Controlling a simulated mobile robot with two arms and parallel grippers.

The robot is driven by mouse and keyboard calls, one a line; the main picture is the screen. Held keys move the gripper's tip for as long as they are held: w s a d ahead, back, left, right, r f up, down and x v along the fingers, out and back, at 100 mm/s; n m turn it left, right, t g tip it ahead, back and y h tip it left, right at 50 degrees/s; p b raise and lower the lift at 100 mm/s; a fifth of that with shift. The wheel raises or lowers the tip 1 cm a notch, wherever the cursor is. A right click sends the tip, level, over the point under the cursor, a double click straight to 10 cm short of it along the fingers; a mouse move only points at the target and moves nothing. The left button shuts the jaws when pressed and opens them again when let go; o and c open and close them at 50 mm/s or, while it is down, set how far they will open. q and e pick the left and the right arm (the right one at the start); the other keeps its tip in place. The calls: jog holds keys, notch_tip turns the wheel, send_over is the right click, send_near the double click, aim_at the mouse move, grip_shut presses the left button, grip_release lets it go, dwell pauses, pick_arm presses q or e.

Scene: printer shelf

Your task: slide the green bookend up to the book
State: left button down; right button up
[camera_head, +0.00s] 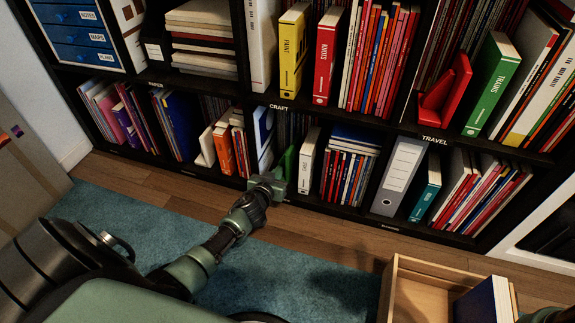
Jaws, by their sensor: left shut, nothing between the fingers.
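The green bookend (289,160) is in the bottom shelf row, under the CRAFT label, partly hidden behind my left gripper (274,182). A white book (308,162) stands upright just to the right of the bookend. The space between them looks narrow, and I cannot tell whether they touch. My left gripper is shut and empty at the shelf's front edge, in front of the bookend's lower part. I cannot tell whether it touches the bookend.
A blue-and-white item (263,135) stands left of the bookend, with an orange book (223,148) beyond it. Several thin books (346,175) stand right of the white book. A wooden box (431,268) is on the floor at the lower right.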

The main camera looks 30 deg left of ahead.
pick_arm(q)
jog(key=shift+s+d+f, duration=0.15)
jog(key=shift+f, duration=0.1)
jog(key=shift+w+d, duration=0.2)
jog(key=shift+d, duration=0.45)
jog(key=shift+w+d, duration=0.15)
jog(key=shift+d, duration=0.5)
jog(key=shift+a, duration=0.25)
jog(key=shift+s+a, duration=0.15)
jog(key=shift+a, duration=0.25)
